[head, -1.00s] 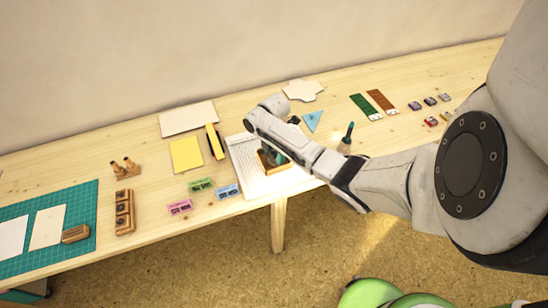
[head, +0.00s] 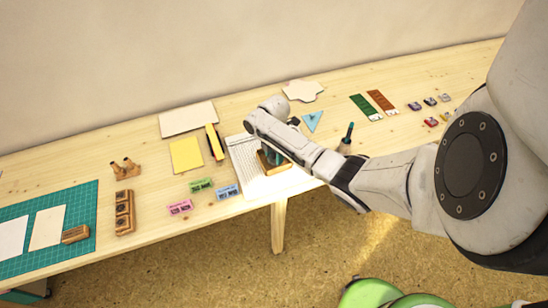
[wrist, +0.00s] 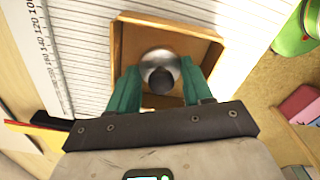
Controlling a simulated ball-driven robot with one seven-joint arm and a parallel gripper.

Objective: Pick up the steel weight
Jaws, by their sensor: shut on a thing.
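The steel weight (wrist: 158,66) is a round, shiny metal piece with a dark knob, seen from above in the wrist view. My gripper (wrist: 160,86) has its two teal fingers on either side of it and is shut on it. The weight is over a shallow wooden tray (wrist: 199,37), within its rim; I cannot tell whether it touches the tray floor. In the head view my gripper (head: 274,158) is over the tray (head: 280,169), and my arm hides the weight.
The tray stands on a white lined sheet (head: 240,155). A dark-handled tool (head: 347,137) stands to the right. Wooden stamps (head: 124,211) and a green cutting mat (head: 83,212) are farther left.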

